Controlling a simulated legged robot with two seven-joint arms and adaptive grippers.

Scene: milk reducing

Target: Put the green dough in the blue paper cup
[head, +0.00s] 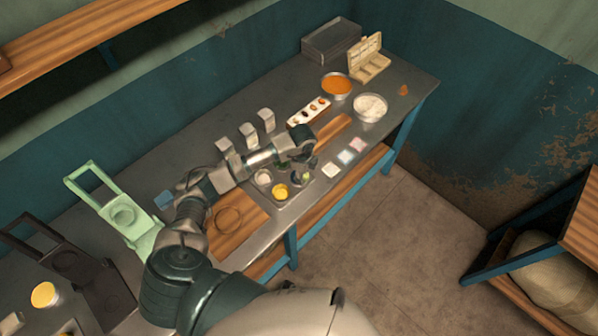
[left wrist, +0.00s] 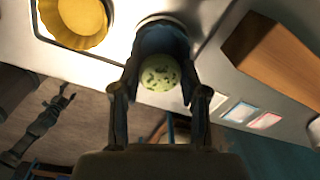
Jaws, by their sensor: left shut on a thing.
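The green dough (left wrist: 160,74) is a pale green, dark-speckled ball between the fingers of my left gripper (left wrist: 158,88) in the left wrist view. My left gripper is shut on it. A dark blue cup-like shape (left wrist: 160,38), likely the blue paper cup, shows right behind the dough; whether they touch or the dough is inside its rim I cannot tell. In the head view my left gripper (head: 304,172) hangs over the right end of the metal tray, with a bit of green between the fingers. The right gripper is not in view.
A yellow cup (head: 281,191) and a pale cup (head: 264,177) stand close by, left of the gripper. Wooden boards, bowls (head: 370,107) and upright dispensers (head: 267,120) crowd the bench (head: 238,119).

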